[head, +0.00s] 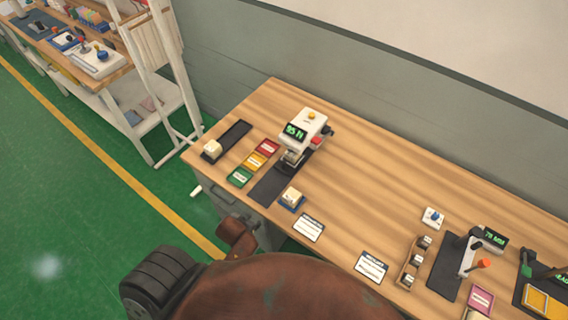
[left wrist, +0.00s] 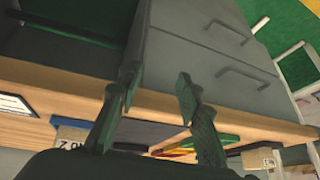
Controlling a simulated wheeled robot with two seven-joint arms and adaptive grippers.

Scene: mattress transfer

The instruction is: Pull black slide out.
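A flat black strip (head: 271,187) lies on the wooden table, reaching from under a white press-like device (head: 305,128) with a green readout to near the front edge. I cannot tell whether this strip is the black slide. In the left wrist view, a dark flat slab (left wrist: 150,133) shows at the table's edge, beyond the fingers. My left gripper (left wrist: 158,88) is open, its two fingers apart with nothing between them, close to the front edge. In the head view, reddish-brown parts of my arm cover the bottom. My right gripper is not in view.
Another black strip (head: 226,140) with a pale block (head: 212,147) and red, yellow and green trays (head: 253,162) lie left of the device. A small block on a blue base (head: 291,198) sits right of the strip. Grey drawers with handles (left wrist: 241,75) are under the tabletop.

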